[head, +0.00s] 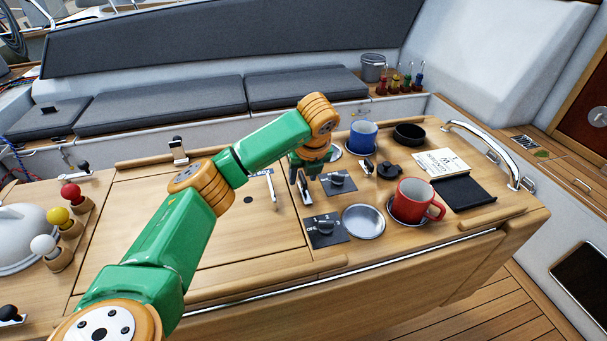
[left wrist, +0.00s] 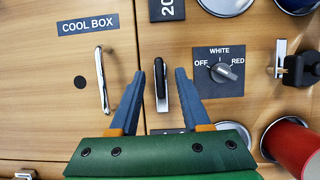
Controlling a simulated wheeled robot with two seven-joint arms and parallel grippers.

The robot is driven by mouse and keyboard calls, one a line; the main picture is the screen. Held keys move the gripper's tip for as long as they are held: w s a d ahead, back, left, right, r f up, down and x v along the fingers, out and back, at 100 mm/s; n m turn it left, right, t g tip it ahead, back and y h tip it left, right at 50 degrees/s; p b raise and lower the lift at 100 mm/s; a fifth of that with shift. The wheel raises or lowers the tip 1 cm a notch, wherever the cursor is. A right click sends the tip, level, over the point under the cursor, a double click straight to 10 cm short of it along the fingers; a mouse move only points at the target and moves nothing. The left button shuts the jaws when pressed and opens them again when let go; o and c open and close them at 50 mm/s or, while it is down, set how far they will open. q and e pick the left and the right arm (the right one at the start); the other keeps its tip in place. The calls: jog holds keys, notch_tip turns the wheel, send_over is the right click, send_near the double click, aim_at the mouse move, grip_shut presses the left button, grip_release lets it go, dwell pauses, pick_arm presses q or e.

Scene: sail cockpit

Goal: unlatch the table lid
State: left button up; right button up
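The table lid (head: 235,235) is a flat wooden panel, shut flush with the table top and partly covered by my left arm. A black and silver lever (head: 305,188) stands just right of the lid's seam; it also shows in the left wrist view (left wrist: 160,86). My left gripper (head: 306,174) is low over this lever. In the left wrist view its two dark fingers (left wrist: 159,74) are open, one on each side of the lever, with gaps on both sides. A silver handle (left wrist: 101,82) lies on the lid below the "COOL BOX" label. My right gripper is not in view.
A rotary switch (left wrist: 220,72) marked OFF, WHITE and RED is close right of the fingers. A second switch (head: 325,228), a round dish (head: 363,221), a red mug (head: 412,200) and a blue mug (head: 362,138) crowd the right side. Coloured knobs (head: 71,194) stand at left.

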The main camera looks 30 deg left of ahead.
aim_at(307, 196)
pick_arm(q)
jog(key=v, duration=0.7)
